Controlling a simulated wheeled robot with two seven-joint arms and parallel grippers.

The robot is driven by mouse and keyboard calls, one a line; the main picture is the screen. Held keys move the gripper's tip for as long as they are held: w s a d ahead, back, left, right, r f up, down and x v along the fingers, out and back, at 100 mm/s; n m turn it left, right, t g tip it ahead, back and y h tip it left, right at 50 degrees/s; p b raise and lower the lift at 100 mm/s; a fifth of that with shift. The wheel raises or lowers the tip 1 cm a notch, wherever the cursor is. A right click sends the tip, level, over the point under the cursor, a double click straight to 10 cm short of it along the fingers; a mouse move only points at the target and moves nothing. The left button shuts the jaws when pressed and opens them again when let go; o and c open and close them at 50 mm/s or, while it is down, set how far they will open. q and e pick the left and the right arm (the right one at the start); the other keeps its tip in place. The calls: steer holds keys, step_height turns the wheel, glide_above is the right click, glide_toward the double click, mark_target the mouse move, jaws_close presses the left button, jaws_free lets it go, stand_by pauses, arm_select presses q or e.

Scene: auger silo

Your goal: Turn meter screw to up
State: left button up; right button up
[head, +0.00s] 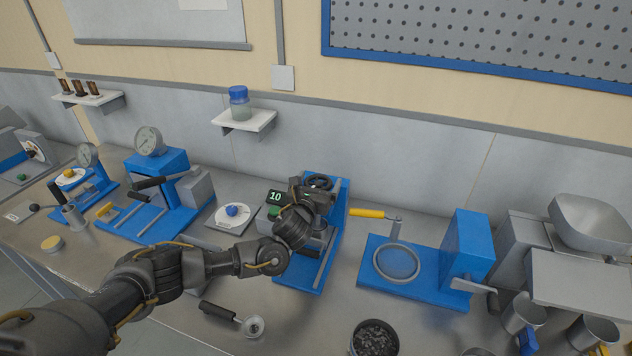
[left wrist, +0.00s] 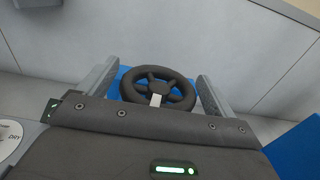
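The wheel that I take for the meter screw is a black spoked handwheel (head: 319,182) on top of a blue machine (head: 340,205). It shows larger in the left wrist view (left wrist: 158,88), with a pale mark on its near side, toward the bottom of the picture. My left gripper (head: 318,194) is over the near side of this machine and partly hides it. In the left wrist view its two grey fingers (left wrist: 155,82) stand apart, with the wheel between them in the picture; whether they touch it I cannot tell. My right gripper is not in view.
A green "10" display (head: 275,197) is left of the wheel. A white dial with a blue knob (head: 231,211) is further left. A blue stand with a ring (head: 397,262) is at right. A black-handled tool (head: 231,317) and a dark-filled bowl (head: 374,338) are in front.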

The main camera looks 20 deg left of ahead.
arm_select(q)
steer(key=c, duration=0.7)
steer(key=shift+a, duration=0.2)
steer(key=shift+c, duration=0.5)
steer(key=shift+d, duration=0.1)
steer(key=shift+h, duration=0.3)
